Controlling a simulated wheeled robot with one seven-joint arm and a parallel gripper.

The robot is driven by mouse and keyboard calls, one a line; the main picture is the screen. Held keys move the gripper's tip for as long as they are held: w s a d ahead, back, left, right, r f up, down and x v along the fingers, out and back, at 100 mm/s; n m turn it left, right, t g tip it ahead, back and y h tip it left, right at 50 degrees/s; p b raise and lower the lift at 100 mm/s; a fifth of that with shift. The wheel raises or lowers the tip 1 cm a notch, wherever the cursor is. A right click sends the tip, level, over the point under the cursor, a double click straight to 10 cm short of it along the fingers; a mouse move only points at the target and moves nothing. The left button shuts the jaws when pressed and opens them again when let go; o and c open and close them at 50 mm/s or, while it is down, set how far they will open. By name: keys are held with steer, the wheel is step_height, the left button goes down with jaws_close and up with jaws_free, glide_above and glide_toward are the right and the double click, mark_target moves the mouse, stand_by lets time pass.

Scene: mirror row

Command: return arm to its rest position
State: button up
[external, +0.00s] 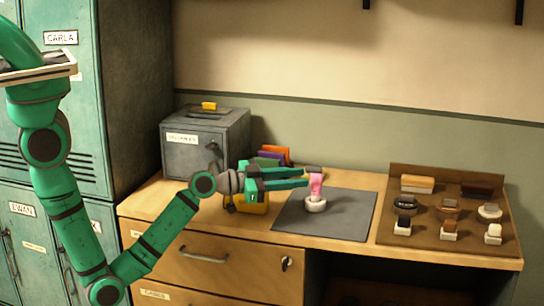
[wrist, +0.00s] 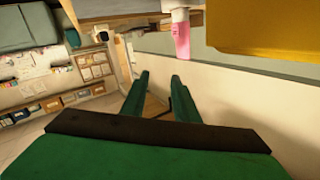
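My arm reaches in from the left, and my gripper (external: 313,177) hangs above the drawer desk, pointing right. Its two green fingers are apart. In the wrist view the gripper (wrist: 160,76) is open, with nothing held between the fingers. A pink item (external: 316,185) stands upright in a white holder (external: 315,204) on the dark mat (external: 350,220). The fingertips overlap the pink item in the external view; the exact gap is hard to tell. In the wrist view the pink item (wrist: 182,40) shows beyond the fingers, not between them.
A grey lidded box (external: 205,145) stands at the desk's back left, with a yellow item (external: 252,209) and coloured folders (external: 272,155) beside it. A brown stepped rack (external: 440,238) with several brushes and small items is at right. Green lockers (external: 135,90) stand at left.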

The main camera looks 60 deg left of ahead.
steer(key=s+f+n+y, duration=0.1)
steer(key=s+f, duration=0.3)
steer(key=s, duration=1.1)
steer(key=s+a+f+n+g+y, duration=0.1)
steer(key=s+f+n, duration=0.2)
steer(key=s, duration=1.3)
steer(key=s+a+f+n+y, duration=0.1)
steer(key=s+f, duration=0.6)
steer(key=s, duration=0.8)
steer(key=shift+s+f+n+g+y, duration=0.15)
steer(key=shift+s+n+g+y, duration=0.2)
steer(key=shift+n+y, duration=0.25)
